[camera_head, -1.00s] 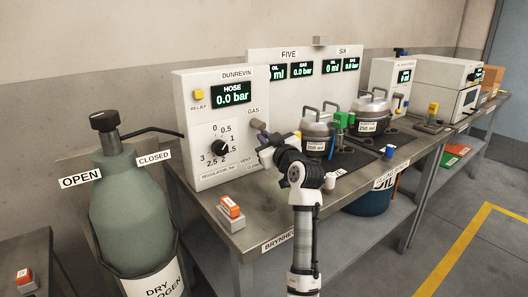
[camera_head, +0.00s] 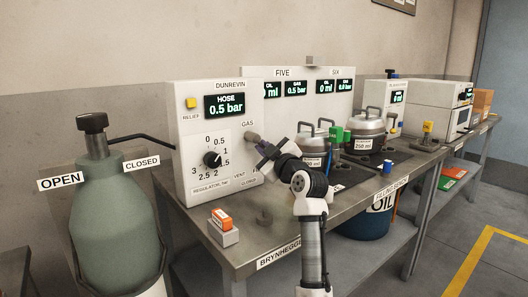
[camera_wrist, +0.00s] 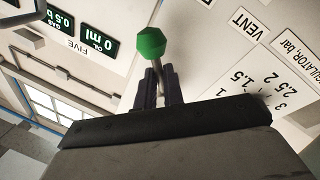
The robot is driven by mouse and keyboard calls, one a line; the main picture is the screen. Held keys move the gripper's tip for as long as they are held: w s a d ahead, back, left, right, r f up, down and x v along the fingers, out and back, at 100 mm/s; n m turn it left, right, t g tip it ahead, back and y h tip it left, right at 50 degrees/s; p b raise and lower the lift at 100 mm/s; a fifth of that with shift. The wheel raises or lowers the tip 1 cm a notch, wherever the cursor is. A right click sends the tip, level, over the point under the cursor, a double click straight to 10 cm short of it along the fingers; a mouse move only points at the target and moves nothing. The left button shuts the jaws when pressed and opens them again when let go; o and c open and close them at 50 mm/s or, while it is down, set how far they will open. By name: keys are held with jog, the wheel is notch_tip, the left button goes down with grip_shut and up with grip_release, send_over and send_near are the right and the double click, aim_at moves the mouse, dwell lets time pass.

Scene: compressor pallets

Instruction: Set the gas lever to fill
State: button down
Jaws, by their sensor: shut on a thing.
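The gas lever, with a green knob (camera_wrist: 151,42) on a metal stem, shows in the wrist view between the two dark fingers of my gripper (camera_wrist: 160,86). The fingers are shut on it, with the knob beyond their tips. In the head view my gripper (camera_head: 268,153) is at the right side of the white Dunrevin panel (camera_head: 192,140), below the GAS label. It largely hides the lever there. VENT and CLOSED labels are just left of it; I cannot read a FILL label. The hose display (camera_head: 225,105) reads 0.5 bar.
The regulator dial (camera_head: 212,159) is left of my gripper. Compressors (camera_head: 370,122) with upright handles stand close on the right. An orange-topped block (camera_head: 222,221) sits at the bench's front. A green gas cylinder (camera_head: 118,225) stands at the left.

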jog(key=c, duration=1.5)
grip_release()
jog(key=shift+c, duration=0.2)
jog(key=b+v, duration=0.1)
jog(key=v, duration=1.2)
jog(key=shift+s+d+f, duration=0.15)
jog(key=shift+s+d, duration=0.1)
jog(key=shift+s, duration=0.05)
jog(key=shift+s, duration=0.1)
